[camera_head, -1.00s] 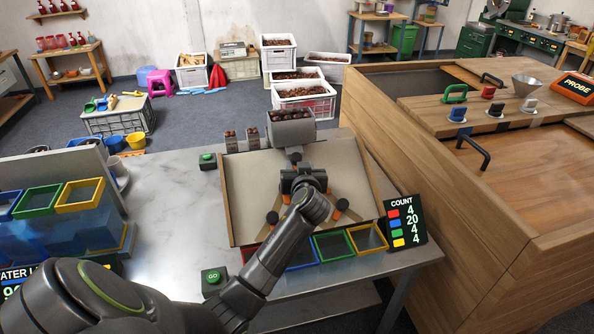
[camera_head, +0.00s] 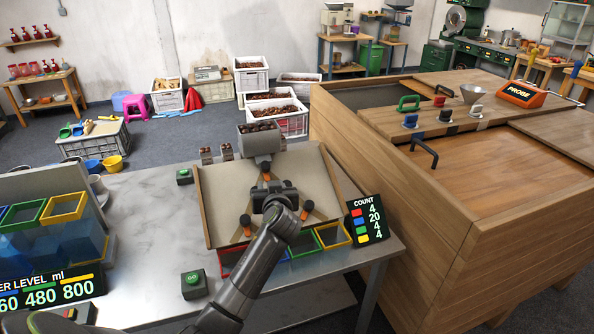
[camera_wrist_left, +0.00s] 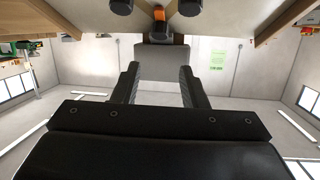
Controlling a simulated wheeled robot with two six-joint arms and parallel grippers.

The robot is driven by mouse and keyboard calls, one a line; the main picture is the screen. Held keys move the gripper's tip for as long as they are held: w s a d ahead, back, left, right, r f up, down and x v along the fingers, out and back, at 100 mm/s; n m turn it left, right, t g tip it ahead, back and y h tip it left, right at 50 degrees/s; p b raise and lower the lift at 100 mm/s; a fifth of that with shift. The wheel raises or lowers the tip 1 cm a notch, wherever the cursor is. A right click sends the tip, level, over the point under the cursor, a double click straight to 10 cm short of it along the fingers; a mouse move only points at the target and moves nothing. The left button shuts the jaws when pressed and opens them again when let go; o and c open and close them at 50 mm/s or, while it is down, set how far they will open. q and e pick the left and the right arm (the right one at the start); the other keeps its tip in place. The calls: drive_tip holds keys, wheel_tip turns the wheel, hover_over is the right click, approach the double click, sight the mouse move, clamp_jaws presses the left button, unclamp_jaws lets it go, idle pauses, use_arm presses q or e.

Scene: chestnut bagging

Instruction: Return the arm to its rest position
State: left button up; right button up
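My left arm (camera_head: 245,275) comes in from the bottom and reaches over the sloped beige sorting tray (camera_head: 225,190). My left gripper (camera_head: 273,190) is above the middle of this tray; the head view does not show its fingers clearly. In the left wrist view my left gripper (camera_wrist_left: 158,75) has its two dark fingers apart with nothing held between them. My right gripper is in neither view.
Orange-and-black pegs (camera_head: 246,221) stand on the tray. A grey hopper (camera_head: 260,141) of chestnuts is at its top, and coloured-rim bins (camera_head: 333,236) are below it. A COUNT sign (camera_head: 367,219) stands right. A tall wooden cabinet (camera_head: 420,200) is close by. Bare tabletop (camera_head: 140,230) lies left.

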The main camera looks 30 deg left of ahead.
use_arm(q)
drive_tip(key=s+d+f+m+g+h, duration=0.1)
drive_tip(key=s+f+g+h, duration=0.1)
drive_tip(key=s+f, duration=0.6)
drive_tip(key=s+f+m+g+h, duration=0.15)
drive_tip(key=s+f, duration=0.35)
drive_tip(key=s, duration=0.7)
drive_tip(key=s+d+f+m+g+h, duration=0.1)
drive_tip(key=s+d+m+g+h, duration=0.15)
drive_tip(key=s, duration=0.85)
drive_tip(key=s+d+f+m+g+h, duration=0.15)
drive_tip(key=s+d, duration=0.25)
drive_tip(key=s, duration=0.7)
wheel_tip(320, 180, down, 24)
drive_tip(key=a+g, duration=0.2)
drive_tip(key=s+d+f+g, duration=0.1)
drive_tip(key=s+f, duration=1.4)
drive_tip(key=f, duration=0.1)
drive_tip(key=shift+d+h, duration=0.4)
drive_tip(key=shift+h, duration=0.05)
